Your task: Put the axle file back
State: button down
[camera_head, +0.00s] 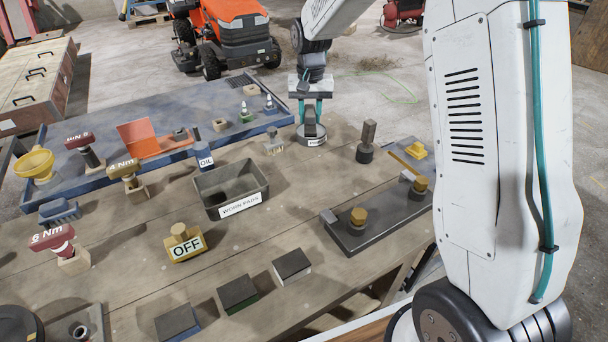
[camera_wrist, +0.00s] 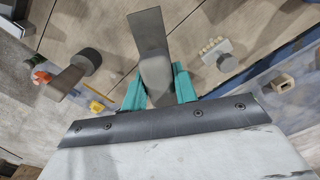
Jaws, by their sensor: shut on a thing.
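My gripper (camera_head: 311,108) is above the far side of the workbench, its teal fingers pointing down. In the wrist view my gripper (camera_wrist: 160,90) is shut on a grey piece (camera_wrist: 149,35), taken to be the axle file, with a flat, wider end and a rounded part between the fingers. In the head view the fingers mostly hide it. Directly below the fingers is a dark round base (camera_head: 310,131) with a small white label, too small to read surely. I cannot tell whether the held piece touches or sits in this base.
A dark post on a round base (camera_head: 366,146) stands to the right, a small bristled block (camera_head: 274,142) to the left.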

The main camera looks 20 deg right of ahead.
jog(key=shift+s+f+m, duration=0.1)
jog(key=shift+s+m, duration=0.3)
jog(key=shift+m, duration=0.2)
jog(key=s+a+f+m, duration=0.3)
jog(key=s+m, duration=0.5)
jog(key=m, duration=0.2)
send_over(311, 182)
jog(key=shift+m, duration=0.4)
notch_tip(311, 182, down, 5)
jog(key=shift+f, duration=2.45)
jog(key=c, duration=1.1)
grip_release()
jog(key=shift+f, duration=0.1)
